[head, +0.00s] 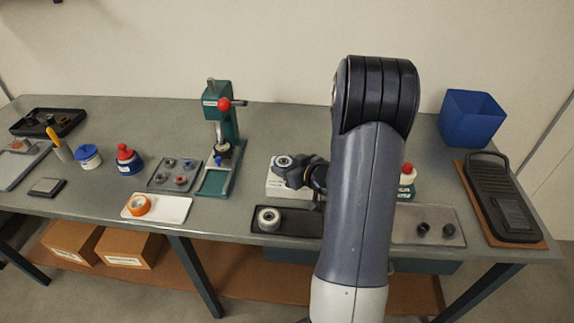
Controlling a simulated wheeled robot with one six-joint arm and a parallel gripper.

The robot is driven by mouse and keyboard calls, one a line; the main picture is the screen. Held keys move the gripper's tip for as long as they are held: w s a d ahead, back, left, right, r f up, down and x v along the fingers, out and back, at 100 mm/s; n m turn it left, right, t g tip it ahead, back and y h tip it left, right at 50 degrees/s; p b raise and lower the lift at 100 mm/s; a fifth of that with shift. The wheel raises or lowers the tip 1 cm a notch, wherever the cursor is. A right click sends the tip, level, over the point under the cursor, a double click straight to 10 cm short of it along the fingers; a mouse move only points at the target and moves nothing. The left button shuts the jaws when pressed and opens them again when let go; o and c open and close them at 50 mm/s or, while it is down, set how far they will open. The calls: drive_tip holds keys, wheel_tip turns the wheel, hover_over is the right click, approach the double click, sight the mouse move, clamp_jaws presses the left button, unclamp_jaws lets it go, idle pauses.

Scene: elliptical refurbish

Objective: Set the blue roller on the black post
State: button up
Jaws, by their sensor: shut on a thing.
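My gripper (298,178) is at the middle of the bench, reaching in from the right at the white block (274,188). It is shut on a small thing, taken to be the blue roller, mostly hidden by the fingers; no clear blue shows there. A pale round roller with a dark centre (283,161) shows at the fingertips, over the block's top; I cannot tell whether it rests there or is held. A similar pale roller (269,217) lies on the black tray (290,226) in front. I cannot make out the black post; it may be behind my gripper or arm.
A green press with a red knob (223,104) stands left of the block. A white tray with an orange ring (174,209) lies at the front left. A grey mat with two dark pieces (450,213) and a blue bin (470,118) are right. My arm hides the bench between.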

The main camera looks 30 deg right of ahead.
drive_tip(key=shift+f, duration=0.15)
drive_tip(key=o, duration=0.7)
drive_tip(key=shift+o, duration=0.2)
drive_tip(key=shift+p+v, duration=1.15)
drive_tip(key=shift+v, duration=1.75)
drive_tip(key=shift+p+v, duration=1.1)
drive_tip(key=shift+v, duration=1.5)
drive_tip(key=shift+w, duration=0.1)
drive_tip(key=b+x, duration=0.3)
drive_tip(key=x, duration=0.5)
drive_tip(key=shift+f+b, duration=0.1)
drive_tip(key=shift+b, duration=0.25)
drive_tip(key=shift+w+a+f, duration=0.1)
drive_tip(key=shift+w+a, duration=0.05)
drive_tip(key=shift+w, duration=0.25)
